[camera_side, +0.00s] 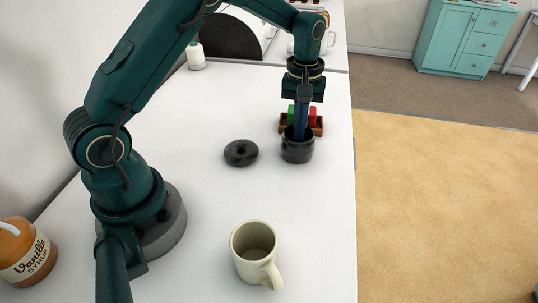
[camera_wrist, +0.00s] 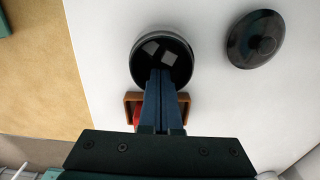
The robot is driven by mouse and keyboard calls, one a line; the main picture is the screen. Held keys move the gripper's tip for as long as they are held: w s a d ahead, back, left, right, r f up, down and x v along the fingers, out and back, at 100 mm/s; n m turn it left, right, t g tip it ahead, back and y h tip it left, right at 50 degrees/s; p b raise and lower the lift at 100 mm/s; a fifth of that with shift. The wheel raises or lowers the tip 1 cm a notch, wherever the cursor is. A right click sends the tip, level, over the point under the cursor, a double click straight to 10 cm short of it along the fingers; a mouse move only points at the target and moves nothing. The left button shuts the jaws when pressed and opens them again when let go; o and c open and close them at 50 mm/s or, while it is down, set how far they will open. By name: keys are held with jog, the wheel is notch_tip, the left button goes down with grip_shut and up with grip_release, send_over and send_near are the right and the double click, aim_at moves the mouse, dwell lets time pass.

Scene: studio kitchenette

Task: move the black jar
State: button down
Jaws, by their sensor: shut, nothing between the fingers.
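The black jar (camera_side: 297,149) stands upright and open on the white counter near its right edge in the side view. In the wrist view the jar (camera_wrist: 138,66) shows from above, with pale square shapes inside that I cannot identify. A dark round lid with a knob (camera_side: 240,153) lies on the counter to the left of the jar; it also shows in the wrist view (camera_wrist: 240,50). My gripper (camera_side: 299,132) points down with its blue fingers together, at or inside the jar's mouth. It holds nothing. The exact depth of the fingertips is hard to tell.
A small wooden tray (camera_side: 319,130) with green and red items sits just behind the jar. A cream mug (camera_side: 252,250) stands at the front. A syrup bottle (camera_side: 25,255) is at far left, a white bottle (camera_side: 195,56) at back. Counter (camera_side: 200,205) is clear between lid and mug.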

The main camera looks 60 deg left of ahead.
jog(key=s+d+r+t, duration=0.2)
jog(key=s+r, duration=0.1)
jog(key=r, duration=1.4)
jog(key=s+d+r+m+t, duration=0.1)
jog(key=s+d+m+t, duration=0.15)
jog(key=s, duration=0.45)
jog(key=s+d+m+t, duration=0.1)
jog(key=s+m, duration=0.2)
jog(key=s, duration=0.3)
jog(key=s+f+m, duration=0.3)
jog(key=f, duration=0.2)
jog(key=shift+s, duration=0.35)
